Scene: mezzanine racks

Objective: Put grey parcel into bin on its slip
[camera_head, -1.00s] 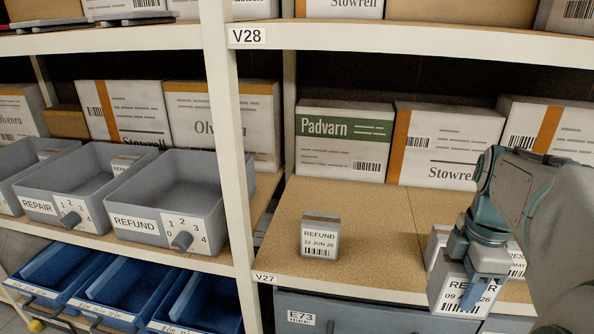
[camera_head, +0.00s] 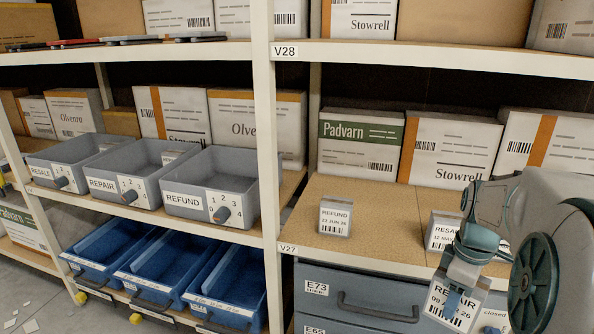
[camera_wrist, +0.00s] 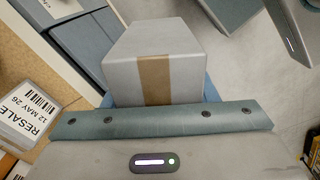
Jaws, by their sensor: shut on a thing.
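My gripper (camera_head: 459,279) is shut on a grey parcel (camera_head: 456,301) whose slip reads REPAIR, held in front of the shelf at the right. In the wrist view the parcel (camera_wrist: 156,58) shows a brown tape strip, and its slip is hidden there. Three grey bins stand on the left shelf: RESALE (camera_head: 50,181), REPAIR (camera_head: 105,187) and REFUND (camera_head: 190,202). The REPAIR bin holds a parcel at its back right; the REFUND bin looks empty. Each bin front has a numbered dial.
A grey parcel marked REFUND (camera_head: 335,217) and one marked RESALE (camera_head: 442,232) stand on the right shelf. A white upright (camera_head: 266,130) separates the bays. Blue bins (camera_head: 160,273) sit below the grey ones. A drawer marked E73 (camera_head: 350,298) is under the right shelf.

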